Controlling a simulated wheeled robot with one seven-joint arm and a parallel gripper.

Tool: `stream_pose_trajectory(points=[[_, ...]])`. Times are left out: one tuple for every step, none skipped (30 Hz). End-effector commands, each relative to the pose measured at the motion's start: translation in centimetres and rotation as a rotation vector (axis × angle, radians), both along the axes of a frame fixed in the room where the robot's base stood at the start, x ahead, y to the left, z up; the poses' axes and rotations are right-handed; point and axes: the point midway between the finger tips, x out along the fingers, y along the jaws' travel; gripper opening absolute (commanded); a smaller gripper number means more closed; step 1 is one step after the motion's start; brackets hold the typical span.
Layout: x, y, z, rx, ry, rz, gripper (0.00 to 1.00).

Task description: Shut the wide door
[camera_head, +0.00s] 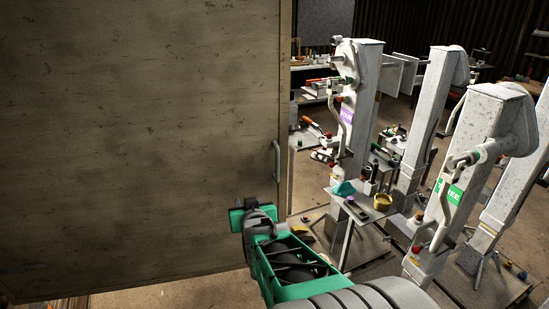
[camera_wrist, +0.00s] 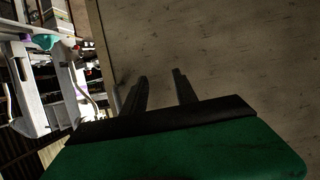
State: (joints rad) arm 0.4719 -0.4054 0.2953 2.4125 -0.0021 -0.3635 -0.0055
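The wide door (camera_head: 140,130) is a large, worn, tan-brown panel filling the left half of the head view. A slim grey vertical handle (camera_head: 277,160) sits near its right edge. My gripper (camera_head: 240,215) is in front of the door's lower right part, below and left of the handle. In the wrist view the door (camera_wrist: 230,60) fills the right side, and the two dark fingers of my gripper (camera_wrist: 160,88) stand apart with nothing between them. Whether the fingertips touch the door cannot be told.
Several tall white landing legs (camera_head: 362,110) stand to the right of the door. A small table (camera_head: 345,205) with a yellow tin (camera_head: 382,202) and a teal item (camera_head: 343,188) stands near the door's edge. Bare floor (camera_head: 190,290) shows below the door.

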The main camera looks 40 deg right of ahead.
Motion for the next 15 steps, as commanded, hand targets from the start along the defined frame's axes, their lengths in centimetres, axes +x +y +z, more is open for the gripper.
stream_pose_trajectory(points=[[-0.6, -3.1, 1.5, -0.044, -0.08, -0.062, 0.34], [-1.0, -4.5, 2.4, -0.073, -0.131, -0.089, 0.34], [-1.5, -6.1, 3.4, -0.108, -0.187, -0.121, 0.34], [-1.9, -7.0, 4.1, -0.131, -0.221, -0.14, 0.34], [-2.3, -7.6, 4.5, -0.15, -0.248, -0.156, 0.34], [-2.7, -8.3, 5.1, -0.17, -0.277, -0.171, 0.34], [-2.9, -8.7, 5.4, -0.181, -0.292, -0.178, 0.34], [-3.0, -8.9, 5.6, -0.189, -0.303, -0.184, 0.34], [-2.9, -9.2, 5.8, -0.194, -0.31, -0.186, 0.34], [-2.7, -9.4, 5.9, -0.196, -0.313, -0.187, 0.34], [-2.4, -9.7, 5.9, -0.196, -0.314, -0.187, 0.34], [-1.9, -10.0, 5.9, -0.195, -0.312, -0.186, 0.34], [-1.5, -10.3, 5.9, -0.195, -0.312, -0.186, 0.34], [-1.0, -10.7, 5.9, -0.194, -0.311, -0.186, 0.34], [-0.4, -11.1, 5.9, -0.194, -0.311, -0.186, 0.34]])
